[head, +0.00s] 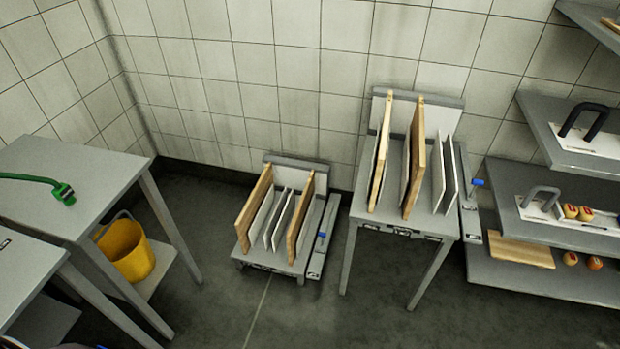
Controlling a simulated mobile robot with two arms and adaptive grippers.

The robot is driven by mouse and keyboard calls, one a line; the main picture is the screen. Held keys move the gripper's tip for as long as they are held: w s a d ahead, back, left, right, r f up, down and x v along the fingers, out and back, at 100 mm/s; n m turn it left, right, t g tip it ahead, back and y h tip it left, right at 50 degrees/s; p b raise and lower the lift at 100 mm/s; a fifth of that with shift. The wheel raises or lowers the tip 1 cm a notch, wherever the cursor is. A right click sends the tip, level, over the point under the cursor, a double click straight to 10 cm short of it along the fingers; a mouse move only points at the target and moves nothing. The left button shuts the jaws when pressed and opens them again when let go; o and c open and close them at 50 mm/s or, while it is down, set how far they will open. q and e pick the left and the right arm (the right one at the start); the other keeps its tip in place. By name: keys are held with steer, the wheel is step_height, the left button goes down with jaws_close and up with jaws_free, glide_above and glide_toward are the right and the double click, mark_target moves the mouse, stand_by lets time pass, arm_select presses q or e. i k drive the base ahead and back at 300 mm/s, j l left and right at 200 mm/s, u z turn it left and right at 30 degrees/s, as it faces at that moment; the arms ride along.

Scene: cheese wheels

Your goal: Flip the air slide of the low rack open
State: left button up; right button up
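The low rack (262,262) stands on the floor against the tiled wall. It holds upright wooden boards (255,208) and several thin pale plates (272,217) between them. Along its right side runs a narrow grey strip, the air slide (316,262), with a small blue handle (322,237). From here I cannot tell which way the slide is set. Neither of my grippers shows in the head view.
A taller rack (395,221) with boards and a blue-handled side strip (470,221) stands to the right. Shelves (540,280) line the right. A grey table (110,171) with a yellow bucket (127,252) beneath stands left. The floor before the low rack is clear.

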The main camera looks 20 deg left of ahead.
mark_target(323, 235)
steer(key=i+j+z, duration=0.15)
steer(key=j+z, duration=0.25)
steer(key=j, duration=0.25)
steer(key=j+z, duration=0.35)
steer(key=j, duration=0.35)
steer(key=j+z, duration=0.4)
steer(key=j, duration=0.3)
